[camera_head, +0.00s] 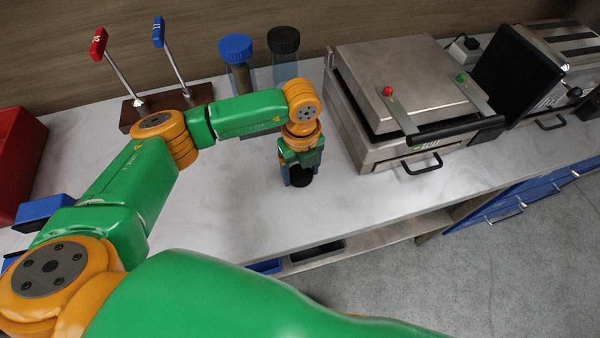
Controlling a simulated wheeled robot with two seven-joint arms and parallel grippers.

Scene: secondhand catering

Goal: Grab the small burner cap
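My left gripper (299,172) points down over the white counter, left of the steel press grill. A small dark round thing, which looks like the small burner cap (301,178), shows at its fingertips, low over or on the counter. The gripper covers most of it. I cannot tell whether the fingers are closed on it or only around it. My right gripper is not in view.
A steel press grill (395,85) stands to the right on the counter (240,205). Two jars, blue-lidded (236,48) and black-lidded (284,40), stand behind my arm. A wooden stand (128,113) with red and blue levers is at back left. The counter's front is clear.

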